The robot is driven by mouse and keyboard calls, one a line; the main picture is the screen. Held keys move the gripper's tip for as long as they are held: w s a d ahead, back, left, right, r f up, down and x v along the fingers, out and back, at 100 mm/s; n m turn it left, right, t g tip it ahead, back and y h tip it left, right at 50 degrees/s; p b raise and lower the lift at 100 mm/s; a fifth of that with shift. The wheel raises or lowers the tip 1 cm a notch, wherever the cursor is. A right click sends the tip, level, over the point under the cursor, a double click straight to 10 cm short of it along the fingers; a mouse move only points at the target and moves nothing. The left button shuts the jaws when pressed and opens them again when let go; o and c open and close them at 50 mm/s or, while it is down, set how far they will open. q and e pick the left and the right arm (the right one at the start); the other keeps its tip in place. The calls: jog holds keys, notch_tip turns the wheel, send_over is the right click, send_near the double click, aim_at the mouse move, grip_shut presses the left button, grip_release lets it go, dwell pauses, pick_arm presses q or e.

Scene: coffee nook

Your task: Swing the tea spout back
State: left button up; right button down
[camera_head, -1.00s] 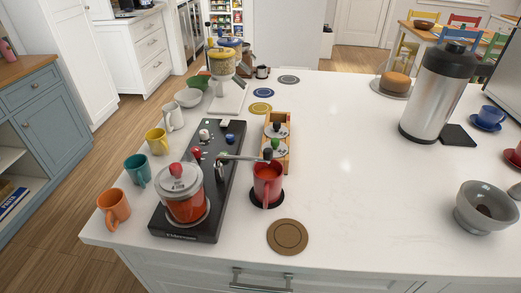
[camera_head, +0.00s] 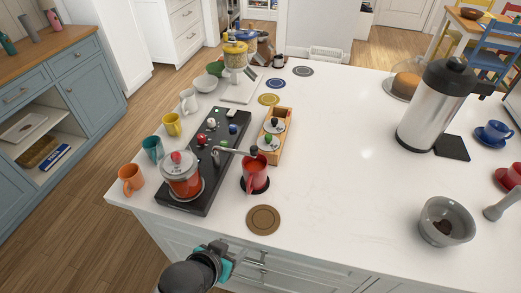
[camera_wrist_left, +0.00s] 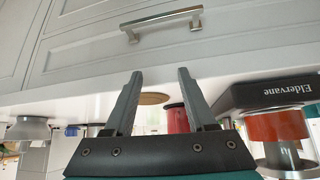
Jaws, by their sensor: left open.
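The tea spout (camera_head: 232,151) is a thin metal arm on the black tea station (camera_head: 212,188). The red mug stands on a dark round pad beside the station. A glass pot of red tea (camera_head: 182,180) with a red-knobbed lid sits on the station's near end. My left gripper (camera_head: 228,252) is in front of the counter's near edge, apart from the spout. In the left wrist view its two fingers (camera_wrist_left: 158,80) are open and empty. The spout cannot be made out there.
Orange (camera_head: 130,179), teal and yellow mugs line the station's left side. A wooden tray of jars (camera_head: 274,135) stands behind the red mug. A brown coaster (camera_head: 263,220) lies near the front edge. Drawer handles (camera_wrist_left: 162,23) face the gripper. The middle counter is clear.

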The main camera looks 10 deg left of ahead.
aim_at(253, 153)
pick_arm(q)
jog(key=w+r+t, duration=0.1)
jog(key=w+d+r+t, duration=0.1)
jog(key=r, duration=0.1)
jog(key=shift+w+r, duration=0.15)
jog(key=shift+r, duration=0.1)
jog(key=w+r+t, duration=0.2)
jog(key=r+t, duration=0.1)
jog(key=shift+w+a+h+p, duration=0.2)
jog(key=shift+w+h+p, duration=0.1)
jog(key=shift+w, duration=0.1)
notch_tip(253, 153, up, 6)
jog(key=w+a+n+t, duration=0.1)
jog(key=t, duration=0.4)
jog(key=shift+y, duration=0.4)
jog(key=w, duration=1.5)
jog(key=shift+w+d+p, duration=0.1)
jog(key=shift+d+p, duration=0.2)
jog(key=shift+p, duration=0.05)
pick_arm(e)
jog(key=shift+d+r, duration=0.25)
jog(key=shift+r, duration=0.75)
pick_arm(q)
grip_shut()
